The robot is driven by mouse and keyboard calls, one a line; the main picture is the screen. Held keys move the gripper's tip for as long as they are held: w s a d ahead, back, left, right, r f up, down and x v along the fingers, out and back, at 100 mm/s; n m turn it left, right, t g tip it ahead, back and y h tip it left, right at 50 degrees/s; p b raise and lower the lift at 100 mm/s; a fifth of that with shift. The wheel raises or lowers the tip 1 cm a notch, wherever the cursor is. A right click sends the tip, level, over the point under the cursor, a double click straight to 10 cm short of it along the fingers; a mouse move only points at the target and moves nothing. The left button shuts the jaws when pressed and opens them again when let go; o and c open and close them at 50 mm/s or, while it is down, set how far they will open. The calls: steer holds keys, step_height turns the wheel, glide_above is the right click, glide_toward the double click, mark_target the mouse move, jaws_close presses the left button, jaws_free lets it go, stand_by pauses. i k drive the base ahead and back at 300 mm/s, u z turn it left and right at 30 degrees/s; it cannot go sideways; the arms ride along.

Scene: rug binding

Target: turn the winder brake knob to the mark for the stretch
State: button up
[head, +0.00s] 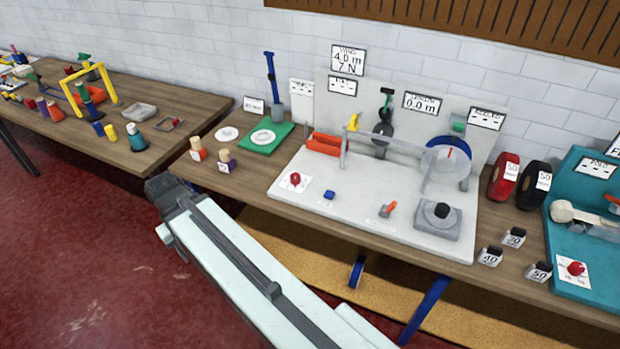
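The pale winder board (330,222) lies on the wooden bench. A red knob (295,179) sits on a white card at its left. A black knob (441,210) tops a grey box at its front right. I cannot tell which is the brake knob, and their marks are too small to read. A blue-rimmed disc with a red mark (450,154) stands behind. A sign (347,60) reads 4.0 m, 7 N. My gripper (163,187) is dark, off the bench's front left edge, apart from both knobs; its fingers are not clear.
An orange lever (388,210) and a small blue block (329,195) sit between the knobs. Red (503,176) and black (532,185) rolls and labelled weights (490,256) stand right, beside a teal board (590,238). Spools (197,148) stand at the bench's left.

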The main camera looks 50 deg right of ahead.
mark_target(296, 177)
steer(key=u, duration=0.15)
steer(key=i, duration=0.9)
steer(key=z, duration=0.1)
